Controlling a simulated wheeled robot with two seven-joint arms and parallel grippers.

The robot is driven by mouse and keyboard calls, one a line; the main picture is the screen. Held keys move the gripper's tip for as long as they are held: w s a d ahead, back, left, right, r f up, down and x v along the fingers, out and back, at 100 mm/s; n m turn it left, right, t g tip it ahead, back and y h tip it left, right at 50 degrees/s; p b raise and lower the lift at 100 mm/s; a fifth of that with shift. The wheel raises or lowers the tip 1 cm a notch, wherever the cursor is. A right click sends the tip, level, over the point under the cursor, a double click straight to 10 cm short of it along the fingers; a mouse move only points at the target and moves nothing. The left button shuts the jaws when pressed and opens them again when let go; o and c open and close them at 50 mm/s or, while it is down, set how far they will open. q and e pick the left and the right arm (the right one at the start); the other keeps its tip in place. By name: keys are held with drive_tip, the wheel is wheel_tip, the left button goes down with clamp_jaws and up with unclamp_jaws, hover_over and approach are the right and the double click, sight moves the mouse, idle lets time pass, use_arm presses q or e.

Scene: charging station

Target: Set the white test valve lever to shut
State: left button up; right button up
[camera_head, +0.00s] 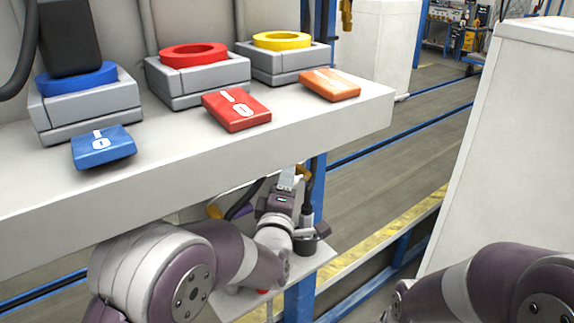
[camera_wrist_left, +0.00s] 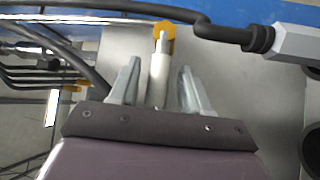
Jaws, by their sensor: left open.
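A pale rod (camera_wrist_left: 158,75) with a yellow-orange end (camera_wrist_left: 164,36), apparently the white test valve lever, stands between the two fingers of my left gripper (camera_wrist_left: 160,88) in the left wrist view. The fingers are open, with a gap visible on both sides of the rod. Its lower end is hidden behind the gripper body. In the head view my left gripper (camera_head: 287,180) is below the shelf edge, near a blue post, and the lever cannot be made out clearly. My right arm shows at the lower right; its gripper is out of view.
The white shelf (camera_head: 330,117) above my left arm carries blue (camera_head: 85,105), red (camera_head: 195,80) and yellow (camera_head: 285,62) ringed sockets with tags. A dark hose (camera_wrist_left: 110,18) and grey connector (camera_wrist_left: 297,42) lie close to the fingers. A white cabinet (camera_head: 505,140) stands right.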

use_arm(q)
drive_tip(key=shift+p+x, duration=0.4)
drive_tip(key=shift+x, duration=0.7)
drive_tip(key=shift+d, duration=0.15)
